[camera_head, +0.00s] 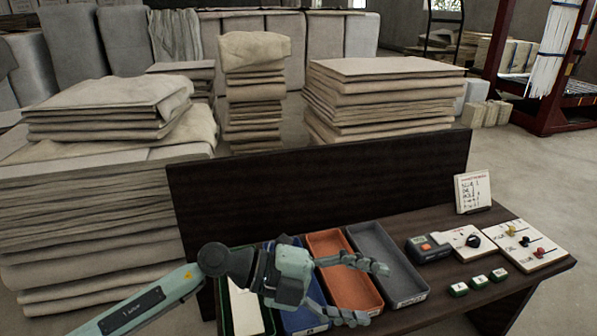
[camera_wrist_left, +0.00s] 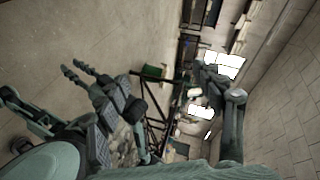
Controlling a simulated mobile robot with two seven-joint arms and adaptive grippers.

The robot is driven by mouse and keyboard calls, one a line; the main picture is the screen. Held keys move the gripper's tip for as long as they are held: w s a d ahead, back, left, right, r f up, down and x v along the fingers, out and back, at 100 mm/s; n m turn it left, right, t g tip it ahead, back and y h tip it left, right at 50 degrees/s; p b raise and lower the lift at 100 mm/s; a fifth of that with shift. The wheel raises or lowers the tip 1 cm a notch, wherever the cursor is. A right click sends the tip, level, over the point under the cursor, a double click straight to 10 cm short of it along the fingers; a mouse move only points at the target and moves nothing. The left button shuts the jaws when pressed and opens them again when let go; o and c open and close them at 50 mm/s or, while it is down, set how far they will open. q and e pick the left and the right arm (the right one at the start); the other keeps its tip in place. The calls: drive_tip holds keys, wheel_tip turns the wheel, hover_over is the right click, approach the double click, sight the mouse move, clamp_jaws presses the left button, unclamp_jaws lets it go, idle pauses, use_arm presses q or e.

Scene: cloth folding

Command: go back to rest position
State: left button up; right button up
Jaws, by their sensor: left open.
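My left gripper (camera_head: 372,294) comes in from the lower left in the head view. It is open, and its two fingers are spread apart and point right. Nothing shows between them. It appears in front of the row of trays on the dark table, partly covering the blue tray (camera_head: 305,320) and the orange tray (camera_head: 330,244). The picture does not make clear how high it is above them. The left wrist view is tilted and shows grey-green robot parts over a floor and a wall. My right gripper is not visible in the head view.
The dark table (camera_head: 435,225) has a raised back panel (camera_head: 320,172). A grey tray (camera_head: 385,262), a handheld device (camera_head: 428,249) and white boards (camera_head: 525,246) with small items lie on it. Folded cloth stacks (camera_head: 385,95) stand behind. Open floor (camera_head: 545,170) lies at right.

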use_arm(q)
drive_tip(key=w+r+n+t+h, duration=0.4)
drive_tip(key=r, duration=0.2)
drive_tip(key=w+a+n+t+y, duration=0.4)
drive_tip(key=w+a+n+t, duration=0.45)
drive_tip(key=n+t, duration=0.25)
drive_tip(key=w+a+f+n+t+y, duration=0.2)
drive_tip(key=a+f+n+y, duration=0.9)
drive_tip(key=a, duration=0.4)
drive_tip(key=s+a+f+n+g+y, duration=0.2)
drive_tip(key=s+a+f+g, duration=0.15)
drive_tip(key=f, duration=0.35)
drive_tip(key=s+a+f+n+g+y, duration=0.1)
drive_tip(key=s+a+f+g+y, duration=0.15)
drive_tip(key=s+a+f, duration=0.35)
drive_tip(key=s+a+f+n+g, duration=0.1)
drive_tip(key=s+a+f+g, duration=0.1)
drive_tip(key=s+f, duration=0.5)
drive_tip(key=s+a+f+n+g, duration=0.1)
drive_tip(key=s+a+f+g, duration=0.1)
drive_tip(key=s+f+g, duration=0.3)
drive_tip(key=s+f, duration=0.1)
drive_tip(key=s, duration=0.3)
drive_tip(key=shift+s+f, duration=0.35)
drive_tip(key=shift+f, duration=0.05)
drive_tip(key=shift+y, duration=0.35)
